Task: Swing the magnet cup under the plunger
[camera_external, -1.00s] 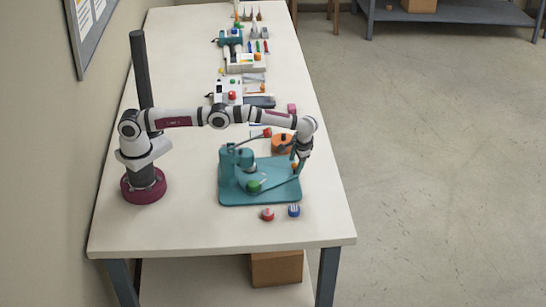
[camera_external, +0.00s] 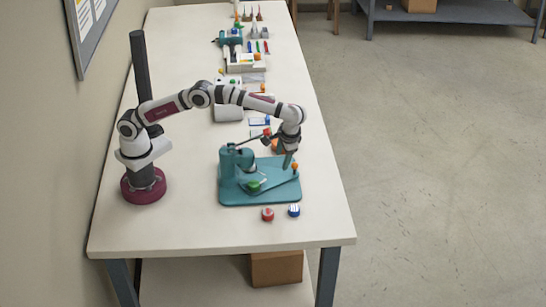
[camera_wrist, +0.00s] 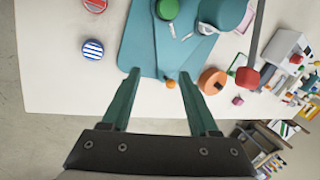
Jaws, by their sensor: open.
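The teal press (camera_external: 234,160) stands on a teal baseplate (camera_external: 227,198) on the table. Its dark lever ends in a red knob (camera_external: 267,132), which also shows in the wrist view (camera_wrist: 247,78). A green cup (camera_external: 254,185) sits on the swing arm toward the front of the plate, apart from the press column; it shows in the wrist view (camera_wrist: 167,9). An orange knob (camera_external: 295,166) is near the plate's right edge. My gripper (camera_external: 288,163) is open beside this knob. In the wrist view the knob (camera_wrist: 171,84) appears between my fingertips (camera_wrist: 158,77), nearer the right finger; contact is unclear.
An orange disc (camera_wrist: 212,81) lies behind the plate, partly hidden by my wrist externally. A red button (camera_external: 267,214) and a blue-and-white striped button (camera_external: 294,210) lie in front of it. Several office items crowd the table's far end. The near table edge is clear.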

